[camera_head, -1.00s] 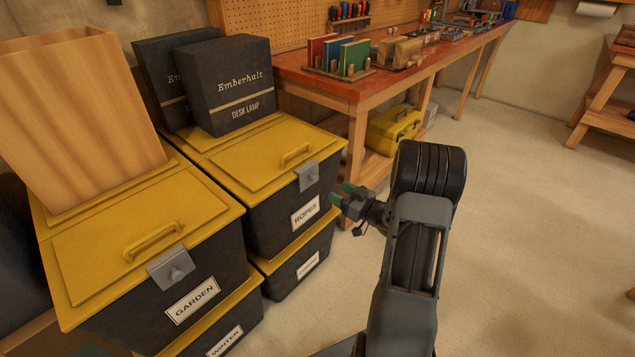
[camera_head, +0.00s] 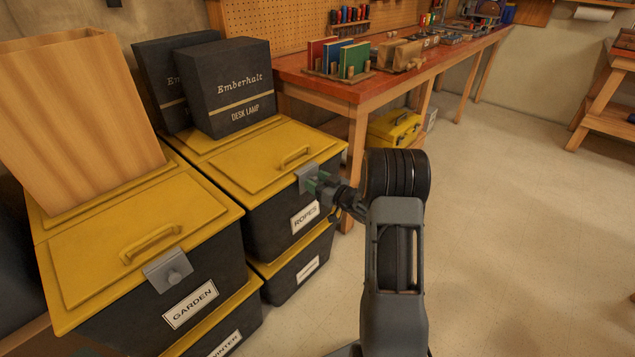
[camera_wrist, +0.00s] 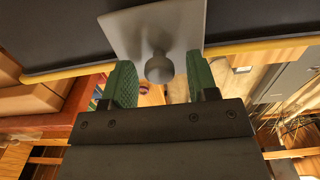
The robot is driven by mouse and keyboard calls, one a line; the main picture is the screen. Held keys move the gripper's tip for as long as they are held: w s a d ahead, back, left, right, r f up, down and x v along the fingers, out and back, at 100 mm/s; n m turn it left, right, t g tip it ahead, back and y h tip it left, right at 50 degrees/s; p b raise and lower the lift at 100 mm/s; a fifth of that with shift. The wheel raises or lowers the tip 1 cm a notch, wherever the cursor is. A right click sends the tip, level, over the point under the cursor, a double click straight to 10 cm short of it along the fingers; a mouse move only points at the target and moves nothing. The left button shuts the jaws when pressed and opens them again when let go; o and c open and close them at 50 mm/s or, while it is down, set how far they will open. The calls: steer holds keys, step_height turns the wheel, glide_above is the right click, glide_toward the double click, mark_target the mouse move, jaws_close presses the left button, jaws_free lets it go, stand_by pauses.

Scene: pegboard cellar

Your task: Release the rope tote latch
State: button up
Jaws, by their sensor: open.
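The ropes tote (camera_head: 270,215) is a black bin with a yellow lid and a white ROPES label (camera_head: 305,216). Its grey latch plate (camera_head: 307,176) hangs over the lid's front edge. In the wrist view the latch plate (camera_wrist: 170,25) carries a round grey knob (camera_wrist: 159,67). My gripper (camera_head: 317,187) is at the latch, its green fingers open. In the wrist view the fingers (camera_wrist: 160,85) stand on either side of the knob, with visible gaps. The head view hides the knob behind my fingers.
The garden tote (camera_head: 185,306), with its own latch (camera_head: 168,269), stands to the left. A black desk lamp box (camera_head: 228,87) sits on the lids behind. A red-topped workbench (camera_head: 300,78) stands behind my arm. The floor (camera_head: 500,240) to the right is clear.

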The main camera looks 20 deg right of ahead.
steer(key=shift+c, duration=0.5)
jaws_close()
